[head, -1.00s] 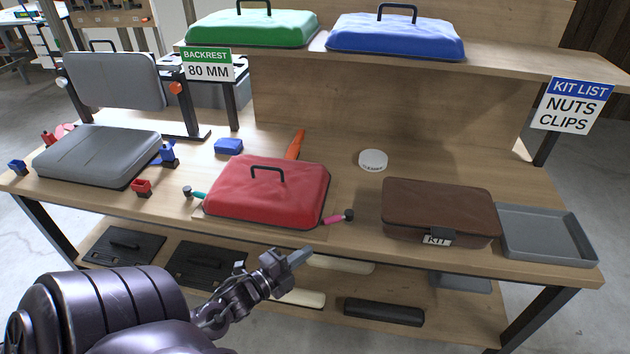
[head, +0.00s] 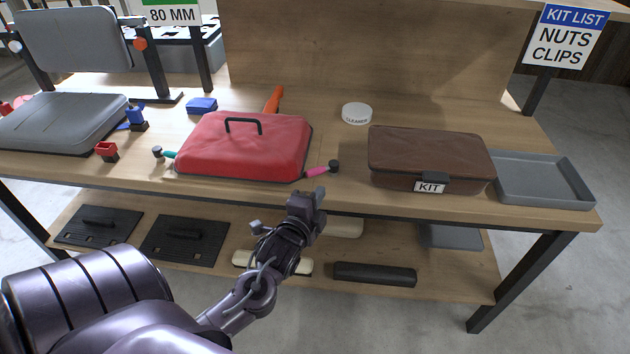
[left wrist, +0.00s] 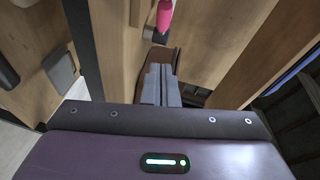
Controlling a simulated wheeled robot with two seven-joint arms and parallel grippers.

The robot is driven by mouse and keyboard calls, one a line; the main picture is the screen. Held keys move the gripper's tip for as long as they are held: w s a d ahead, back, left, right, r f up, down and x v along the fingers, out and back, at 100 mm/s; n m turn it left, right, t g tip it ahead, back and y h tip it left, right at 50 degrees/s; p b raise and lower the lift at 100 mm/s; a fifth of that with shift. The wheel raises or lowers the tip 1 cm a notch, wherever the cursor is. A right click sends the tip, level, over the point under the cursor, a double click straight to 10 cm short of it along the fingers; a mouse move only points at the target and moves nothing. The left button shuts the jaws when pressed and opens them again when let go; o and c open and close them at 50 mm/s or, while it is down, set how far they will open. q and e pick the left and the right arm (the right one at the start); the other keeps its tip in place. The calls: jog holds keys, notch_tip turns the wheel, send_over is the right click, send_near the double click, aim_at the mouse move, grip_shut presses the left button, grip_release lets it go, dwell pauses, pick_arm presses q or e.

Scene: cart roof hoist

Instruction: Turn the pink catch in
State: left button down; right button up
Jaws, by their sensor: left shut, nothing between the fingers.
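The pink catch (head: 317,171) sticks out to the right from the front right corner of the red cart roof (head: 246,146) and ends in a dark knob. A teal catch (head: 166,154) sticks out at the roof's left side. My left gripper (head: 308,196) is shut and empty, just in front of the table edge and a little below the pink catch, apart from it in the head view. In the left wrist view the shut fingers (left wrist: 160,84) point toward the pink catch (left wrist: 164,16), which shows at the top edge. My right gripper is not in view.
A brown kit case (head: 430,153) and a grey tray (head: 543,182) stand to the right of the red roof. A white cleaner tin (head: 357,113) and an orange-handled thing (head: 273,99) lie behind. The lower shelf (head: 213,267) holds black panels and pale bars.

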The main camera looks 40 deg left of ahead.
aim_at(312, 174)
pick_arm(q)
jog(key=w+a, duration=0.1)
jog(key=w, duration=0.1)
jog(key=w+a, duration=0.2)
jog(key=shift+a+f, duration=0.15)
jog(key=shift+f, duration=0.25)
jog(key=shift+w+a+f, duration=0.15)
jog(key=shift+w+a, duration=0.05)
jog(key=shift+a, duration=0.2)
jog(key=shift+p, duration=0.3)
jog(key=shift+a+r+p, duration=0.25)
jog(key=shift+a+p, duration=0.2)
jog(key=shift+p, duration=0.2)
jog(key=shift+a+p, duration=0.35)
jog(key=shift+p, duration=0.05)
jog(key=shift+w+a+f, duration=0.1)
jog(key=shift+a, duration=0.15)
jog(key=shift+f, duration=0.15)
